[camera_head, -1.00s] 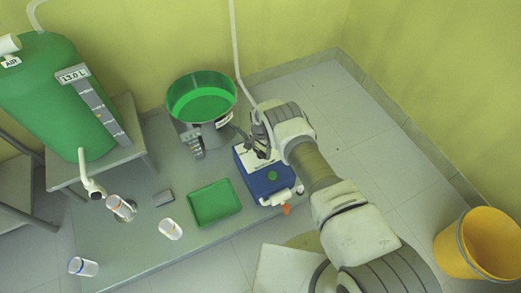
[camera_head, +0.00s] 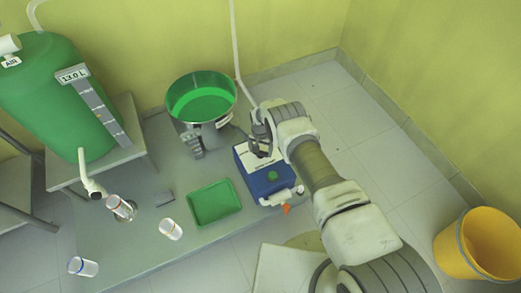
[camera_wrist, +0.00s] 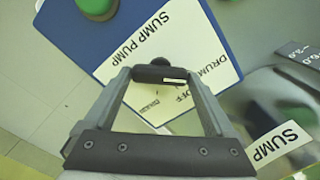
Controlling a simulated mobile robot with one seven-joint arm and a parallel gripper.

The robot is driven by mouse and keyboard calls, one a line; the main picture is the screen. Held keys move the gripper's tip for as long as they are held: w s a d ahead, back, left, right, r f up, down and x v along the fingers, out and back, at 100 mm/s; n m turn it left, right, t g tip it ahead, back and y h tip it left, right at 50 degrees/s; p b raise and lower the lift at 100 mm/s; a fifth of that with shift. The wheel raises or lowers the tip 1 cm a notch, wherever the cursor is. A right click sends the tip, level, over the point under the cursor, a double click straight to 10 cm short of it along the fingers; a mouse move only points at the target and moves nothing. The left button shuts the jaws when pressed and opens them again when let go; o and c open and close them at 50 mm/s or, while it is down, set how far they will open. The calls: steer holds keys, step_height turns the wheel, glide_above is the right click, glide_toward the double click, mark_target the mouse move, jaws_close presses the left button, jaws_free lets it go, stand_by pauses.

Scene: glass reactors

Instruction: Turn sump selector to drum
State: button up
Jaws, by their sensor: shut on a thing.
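The blue sump pump box (camera_head: 268,183) stands on the grey platform, right of the round sump. In the wrist view its white label (camera_wrist: 165,30) reads "SUMP PUMP", "DRUM" and "OFF". The dark sump selector (camera_wrist: 154,62) shows just beyond my fingertips, partly hidden by them. My gripper (camera_head: 262,148) is over the top of the box. In the wrist view my gripper (camera_wrist: 160,74) is shut on the selector, near the "DRUM" print. The selector's exact pointing is hidden.
The metal sump (camera_head: 205,118) with green liquid stands close left of my gripper. A green button (camera_wrist: 97,5) is on the box. A green tray (camera_head: 214,204), cups and a green tank (camera_head: 55,95) are left. A yellow bucket (camera_head: 485,245) stands right on open floor.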

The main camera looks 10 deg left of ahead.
steer(key=o, duration=1.1)
steer(key=shift+c, duration=0.2)
steer(key=shift+r, duration=0.1)
step_height(320, 180, up, 17)
steer(key=p, duration=0.7)
steer(key=shift+r, duration=0.15)
